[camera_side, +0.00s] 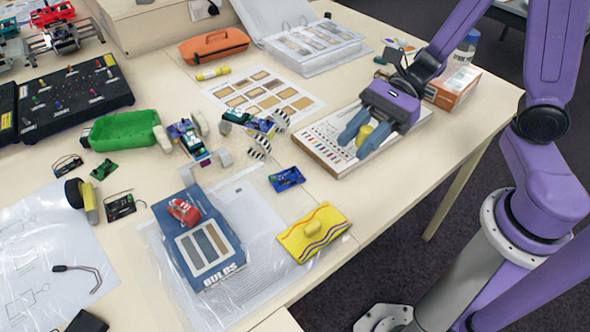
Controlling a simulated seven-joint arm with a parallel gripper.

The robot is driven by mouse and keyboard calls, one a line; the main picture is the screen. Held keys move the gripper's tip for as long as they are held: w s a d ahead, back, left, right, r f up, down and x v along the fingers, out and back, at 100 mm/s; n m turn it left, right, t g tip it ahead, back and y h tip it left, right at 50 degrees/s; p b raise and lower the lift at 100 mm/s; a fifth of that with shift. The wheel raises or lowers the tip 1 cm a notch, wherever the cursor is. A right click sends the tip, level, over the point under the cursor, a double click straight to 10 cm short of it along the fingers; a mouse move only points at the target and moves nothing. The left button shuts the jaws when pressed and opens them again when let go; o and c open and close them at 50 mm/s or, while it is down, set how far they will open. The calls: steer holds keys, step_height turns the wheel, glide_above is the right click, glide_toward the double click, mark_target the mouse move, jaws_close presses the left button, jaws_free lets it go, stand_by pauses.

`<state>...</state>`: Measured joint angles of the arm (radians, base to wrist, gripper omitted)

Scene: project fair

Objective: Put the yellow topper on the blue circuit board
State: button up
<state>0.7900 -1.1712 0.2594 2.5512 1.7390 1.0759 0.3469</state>
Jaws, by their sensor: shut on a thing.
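My gripper (362,135) points down over a chart board at the right of the table. Its two blue fingers are shut on a small yellow topper (365,134), which shows between them. I cannot tell whether the topper touches the board below. The blue circuit board (287,179) lies flat near the middle of the table, to the left of and nearer than my gripper. Its top looks clear of other things.
The chart board (312,150) lies under my gripper. Small wheeled kits (190,140) stand left. An orange box (453,88) stands behind right.

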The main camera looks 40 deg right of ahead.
steer(key=a+r, duration=0.1)
steer(key=r, duration=0.1)
glide_above(281, 182)
steer(key=s, duration=0.1)
steer(key=shift+m+t, duration=0.3)
steer(key=shift+m, duration=0.1)
steer(key=f, duration=0.8)
steer(key=shift+d+f, duration=0.25)
steer(key=shift+f, duration=0.05)
steer(key=shift+w+a+f, duration=0.2)
steer(key=shift+w+f, duration=0.2)
steer(key=shift+f, duration=0.15)
steer(key=shift+w+a+f, duration=0.1)
steer(key=shift+f, duration=1.55)
steer(key=shift+f, duration=0.6)
steer(key=o, duration=1)
steer(key=shift+r, duration=0.15)
